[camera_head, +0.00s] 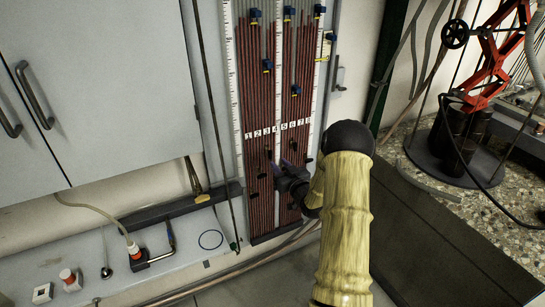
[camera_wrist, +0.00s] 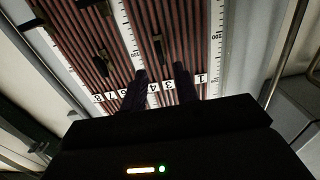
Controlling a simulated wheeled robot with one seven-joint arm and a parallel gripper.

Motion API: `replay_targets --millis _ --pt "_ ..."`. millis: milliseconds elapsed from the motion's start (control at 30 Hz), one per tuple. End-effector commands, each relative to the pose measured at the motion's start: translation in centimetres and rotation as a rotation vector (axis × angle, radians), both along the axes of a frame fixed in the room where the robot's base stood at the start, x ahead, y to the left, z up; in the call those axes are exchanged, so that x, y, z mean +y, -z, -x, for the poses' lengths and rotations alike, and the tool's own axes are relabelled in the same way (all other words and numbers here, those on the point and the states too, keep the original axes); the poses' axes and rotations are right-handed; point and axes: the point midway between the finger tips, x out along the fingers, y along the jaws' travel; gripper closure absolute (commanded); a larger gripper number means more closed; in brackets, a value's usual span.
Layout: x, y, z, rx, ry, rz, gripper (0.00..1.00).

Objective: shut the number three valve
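The tube panel (camera_head: 263,100) stands against the wall, with a row of number labels across its middle. In the wrist view the labels show upside down, with the 3 (camera_wrist: 168,86) and the 4 between my fingers. A small dark valve (camera_wrist: 158,48) appears in line with the number 3 tube, just past my fingertips; its handle runs roughly along the tube. In the head view my gripper (camera_head: 283,168) is at the panel's lower half, below the labels, and partly hides it. My gripper's two dark fingers (camera_wrist: 163,80) are apart with nothing between them. I cannot tell whether they touch the panel.
Other dark valves (camera_wrist: 100,68) sit close by on neighbouring tubes. Blue clips (camera_head: 266,65) are higher up. White scales (camera_head: 232,75) run along the panel. A shelf at left holds a hose fitting (camera_head: 133,250). A red jack (camera_head: 490,65) stands at right, away from the gripper.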

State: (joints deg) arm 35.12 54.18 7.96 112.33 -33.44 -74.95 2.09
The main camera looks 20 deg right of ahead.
Motion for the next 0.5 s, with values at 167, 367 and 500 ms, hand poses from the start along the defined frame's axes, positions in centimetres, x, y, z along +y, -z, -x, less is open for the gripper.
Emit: replay_targets --millis 167,367,500 --pt "0.2 0.0 -3.0 -0.002 -0.002 0.001 0.70" --pt "0.2 0.0 -5.5 -0.001 0.000 0.000 0.70" --pt "0.2 0.0 -6.3 0.000 0.000 0.000 0.70"
